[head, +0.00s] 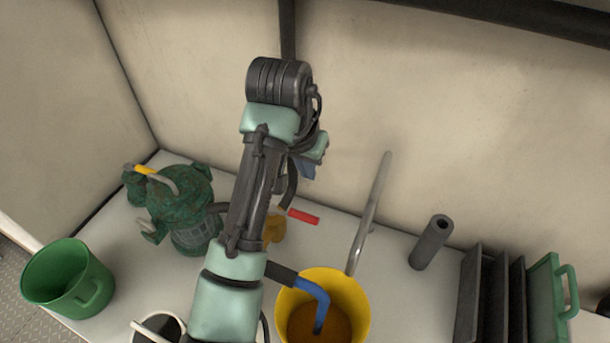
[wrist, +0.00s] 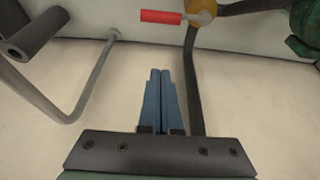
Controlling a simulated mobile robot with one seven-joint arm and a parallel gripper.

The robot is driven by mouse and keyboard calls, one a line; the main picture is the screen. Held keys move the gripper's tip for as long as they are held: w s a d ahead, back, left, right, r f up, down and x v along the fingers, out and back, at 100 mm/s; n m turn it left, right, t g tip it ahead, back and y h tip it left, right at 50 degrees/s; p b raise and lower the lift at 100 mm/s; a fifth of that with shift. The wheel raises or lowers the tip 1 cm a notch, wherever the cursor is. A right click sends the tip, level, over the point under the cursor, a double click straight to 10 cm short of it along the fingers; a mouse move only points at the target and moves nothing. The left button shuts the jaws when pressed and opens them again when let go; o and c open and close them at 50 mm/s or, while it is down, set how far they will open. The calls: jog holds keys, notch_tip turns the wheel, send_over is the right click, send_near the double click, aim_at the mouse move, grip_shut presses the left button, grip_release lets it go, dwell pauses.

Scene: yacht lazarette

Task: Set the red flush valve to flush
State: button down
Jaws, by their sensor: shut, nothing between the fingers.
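The red valve handle (head: 303,216) shows just right of my arm in the head view, pointing sideways to the right. It also shows at the top of the wrist view (wrist: 160,16), joined to a metal valve body (wrist: 201,8) on a dark hose. In the head view my arm hides part of the valve. My gripper (wrist: 160,72) is shut and empty, its blue fingers side by side below the red handle in the wrist view, apart from it. In the head view my gripper (head: 307,169) is partly hidden, above the handle in the picture.
A green pump-like unit (head: 182,200) and green bucket (head: 68,279) stand left. A yellow bucket (head: 358,300) with a blue-ended hose (head: 312,289) stands in front. A bent metal pipe (head: 370,212), grey cylinder (head: 431,242) and dark upright panels (head: 490,295) stand right.

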aim_at(294, 217)
notch_tip(294, 217, down, 8)
jog(key=s, duration=0.1)
jog(key=shift+a+b, duration=0.25)
jog(key=shift+b, duration=0.15)
jog(key=shift+s, duration=0.1)
jog(key=shift+d+p, duration=0.15)
jog(key=shift+p, duration=0.15)
